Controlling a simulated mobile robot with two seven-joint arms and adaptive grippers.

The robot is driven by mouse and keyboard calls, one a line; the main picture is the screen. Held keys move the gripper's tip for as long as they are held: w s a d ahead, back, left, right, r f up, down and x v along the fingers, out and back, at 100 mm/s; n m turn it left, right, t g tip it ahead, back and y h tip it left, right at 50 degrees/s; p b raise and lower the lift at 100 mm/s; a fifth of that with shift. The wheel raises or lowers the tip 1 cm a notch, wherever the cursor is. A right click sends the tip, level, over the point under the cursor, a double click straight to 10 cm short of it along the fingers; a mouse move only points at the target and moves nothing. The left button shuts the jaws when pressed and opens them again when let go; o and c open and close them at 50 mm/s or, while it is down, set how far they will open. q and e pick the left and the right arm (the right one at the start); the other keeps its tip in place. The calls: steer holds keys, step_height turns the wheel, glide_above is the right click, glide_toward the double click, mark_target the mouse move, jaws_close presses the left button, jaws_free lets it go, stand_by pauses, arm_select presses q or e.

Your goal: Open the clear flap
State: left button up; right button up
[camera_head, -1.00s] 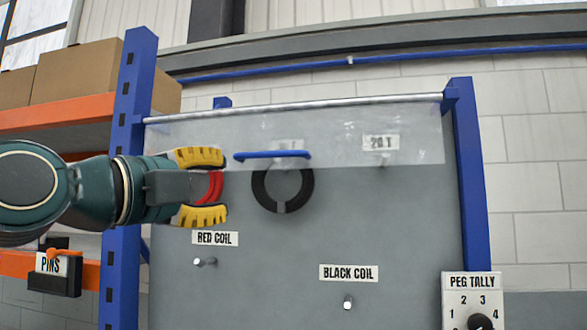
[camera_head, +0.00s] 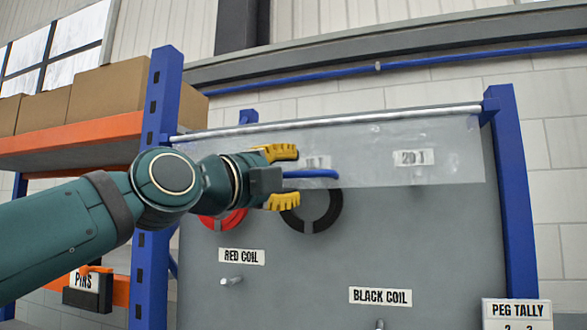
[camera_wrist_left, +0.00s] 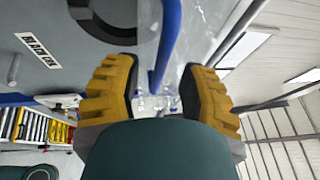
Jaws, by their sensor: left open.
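The clear flap (camera_head: 370,150) hangs from a metal rod across the top of the grey board. Its blue handle bar (camera_head: 322,173) runs level along the flap's lower part. My left gripper (camera_head: 284,179) is open, with its yellow fingers above and below the left end of the handle. In the left wrist view, the handle (camera_wrist_left: 166,42) passes between the two open fingers (camera_wrist_left: 158,80), with space on both sides. My arm hides part of the handle's left end. My right gripper is not in view.
Behind the flap hang a black coil (camera_head: 318,218) and a red coil (camera_head: 215,222), partly hidden by my gripper. Pegs stick out of the board (camera_head: 300,265) below. Blue posts (camera_head: 512,190) stand at both sides, with an orange shelf (camera_head: 70,143) at left.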

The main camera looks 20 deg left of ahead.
arm_select(q)
steer(key=shift+x, duration=0.9)
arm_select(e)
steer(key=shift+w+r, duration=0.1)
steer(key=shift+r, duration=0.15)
arm_select(q)
jaws_close()
steer(key=shift+s+a, duration=0.1)
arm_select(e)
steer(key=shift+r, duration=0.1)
arm_select(q)
steer(key=shift+r+p, duration=0.1)
steer(key=shift+p, duration=0.25)
steer(key=shift+s, duration=0.1)
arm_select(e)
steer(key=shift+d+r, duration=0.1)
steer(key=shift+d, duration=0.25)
arm_select(q)
steer(key=shift+r, duration=0.1)
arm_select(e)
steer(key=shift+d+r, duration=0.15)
